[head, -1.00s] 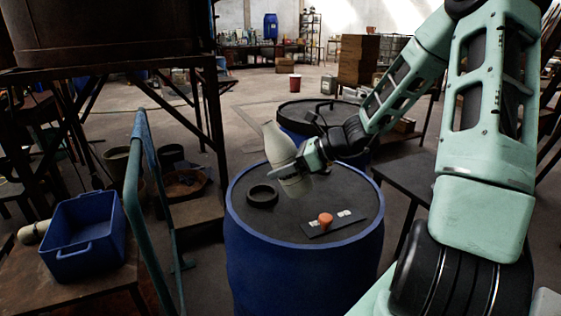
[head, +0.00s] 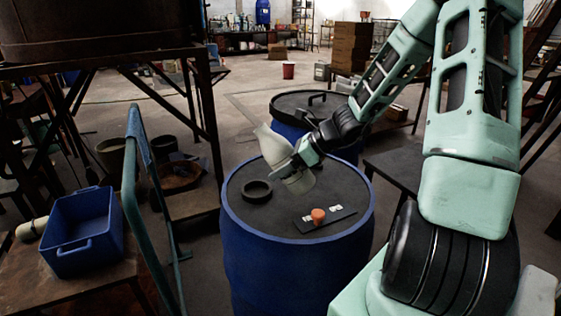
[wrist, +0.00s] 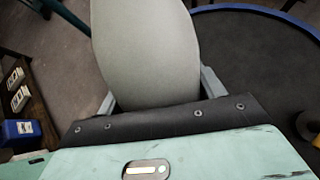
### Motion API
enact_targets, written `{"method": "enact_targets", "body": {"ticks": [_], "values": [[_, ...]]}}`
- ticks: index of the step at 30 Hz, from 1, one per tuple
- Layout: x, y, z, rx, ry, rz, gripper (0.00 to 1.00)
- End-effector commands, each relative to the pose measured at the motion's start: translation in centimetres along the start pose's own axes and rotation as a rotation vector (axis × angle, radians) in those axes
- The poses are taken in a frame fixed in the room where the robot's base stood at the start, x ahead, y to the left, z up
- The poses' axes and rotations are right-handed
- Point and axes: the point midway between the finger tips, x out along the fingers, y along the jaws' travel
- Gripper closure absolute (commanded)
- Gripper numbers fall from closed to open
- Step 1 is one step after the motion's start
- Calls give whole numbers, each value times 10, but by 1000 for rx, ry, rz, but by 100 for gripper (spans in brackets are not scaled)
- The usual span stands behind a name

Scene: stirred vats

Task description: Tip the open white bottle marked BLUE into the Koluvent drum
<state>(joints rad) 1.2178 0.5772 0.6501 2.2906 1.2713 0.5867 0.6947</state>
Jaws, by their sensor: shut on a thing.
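The white bottle (head: 279,147) is held tilted over the near blue drum (head: 297,262), its upper end leaning left. My gripper (head: 297,165) is shut around its lower part. The wrist view shows the pale bottle body (wrist: 145,50) between the fingers. No BLUE marking shows, and I cannot tell where its mouth is. The drum has a dark top with a black raised ring (head: 257,191), left of and below the bottle. An orange cap (head: 318,215) sits on a dark plate with white labels on the drum top. No Koluvent name is readable.
A second blue drum (head: 320,145) with a dark top stands behind, partly hidden by my arm. A blue bin (head: 82,235) rests on a table at left, near a teal rail (head: 150,190). A dark metal frame stands at far left. Open floor lies behind.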

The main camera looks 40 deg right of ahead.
Motion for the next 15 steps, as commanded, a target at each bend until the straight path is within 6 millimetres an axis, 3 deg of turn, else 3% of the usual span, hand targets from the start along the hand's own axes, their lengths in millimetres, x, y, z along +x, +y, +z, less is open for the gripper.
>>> {"method": "enact_targets", "body": {"ticks": [15], "values": [[-5,1,-5,13,83,1,73]]}}
